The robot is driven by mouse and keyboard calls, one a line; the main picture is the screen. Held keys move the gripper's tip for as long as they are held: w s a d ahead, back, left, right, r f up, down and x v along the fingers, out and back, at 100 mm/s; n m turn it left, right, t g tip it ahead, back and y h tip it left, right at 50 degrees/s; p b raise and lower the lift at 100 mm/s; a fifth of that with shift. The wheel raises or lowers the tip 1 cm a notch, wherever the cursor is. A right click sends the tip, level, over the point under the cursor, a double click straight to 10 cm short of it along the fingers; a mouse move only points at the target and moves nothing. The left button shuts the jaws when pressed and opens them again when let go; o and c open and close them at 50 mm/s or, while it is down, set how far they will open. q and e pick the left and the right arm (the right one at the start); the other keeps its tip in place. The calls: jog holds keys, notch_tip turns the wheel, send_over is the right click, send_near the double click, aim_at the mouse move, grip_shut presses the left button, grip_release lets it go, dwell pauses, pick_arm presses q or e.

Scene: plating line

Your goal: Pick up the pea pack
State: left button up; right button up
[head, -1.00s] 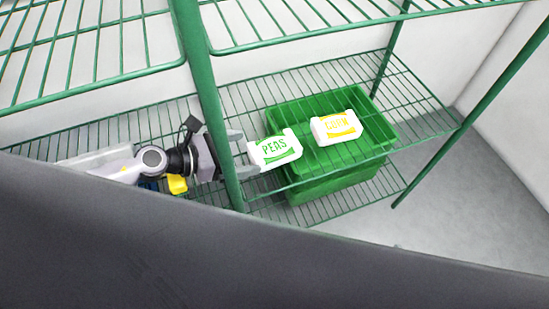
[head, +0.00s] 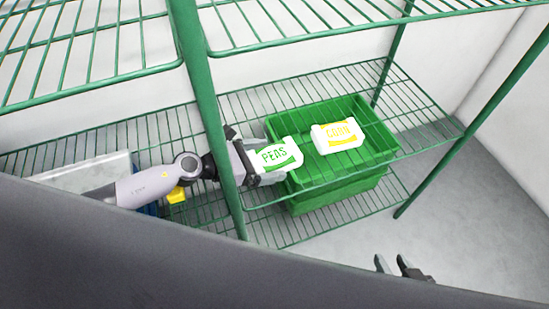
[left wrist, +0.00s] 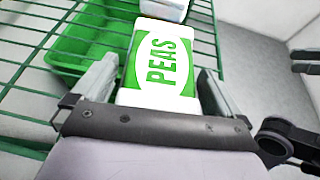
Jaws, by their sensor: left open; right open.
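The pea pack (head: 279,155), white and green with "PEAS" on it, sits at the left end of the green crate (head: 315,187). My left gripper (head: 268,162) has reached it. In the left wrist view the pea pack (left wrist: 158,68) stands between the two open fingers of my left gripper (left wrist: 155,88), one finger on each side. I cannot tell whether the fingers touch it. My right gripper (head: 393,265) is open and empty at the lower right, in front of the shelf; its fingers also show at the right edge of the left wrist view (left wrist: 305,60).
A white and yellow corn pack (head: 338,135) is in the crate, right of the pea pack. A green shelf post (head: 205,110) stands in front of my left arm. A wire shelf (head: 90,50) hangs above. A pale tray (head: 85,173) and a yellow item (head: 176,195) are at the left.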

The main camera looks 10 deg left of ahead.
aim_at(265, 158)
pick_arm(q)
jog(key=c, duration=1.1)
jog(key=shift+r, duration=0.1)
jog(key=shift+r+p, duration=0.45)
jog(key=shift+r, duration=0.05)
notch_tip(265, 158, up, 6)
jog(key=p, duration=0.4)
jog(key=shift+r, duration=0.15)
jog(key=s+a+b, duration=0.1)
jog(key=a, duration=0.1)
jog(key=s+a+f+b, duration=0.1)
jog(key=s+a, duration=0.1)
jog(key=shift+s, duration=0.15)
jog(key=s+a+b, duration=0.1)
jog(key=s+a, duration=0.1)
jog(key=s+a+b, duration=0.2)
jog(key=a, duration=0.1)
jog(key=s+a+b, duration=0.2)
jog(key=shift+s+a, duration=0.15)
jog(key=shift+a, duration=0.2)
jog(key=shift+f+v, duration=0.15)
jog(key=shift+v, duration=0.55)
jog(key=shift+f+v, duration=0.15)
jog(key=shift+v, duration=0.55)
pick_arm(e)
jog(key=shift+f, duration=1.25)
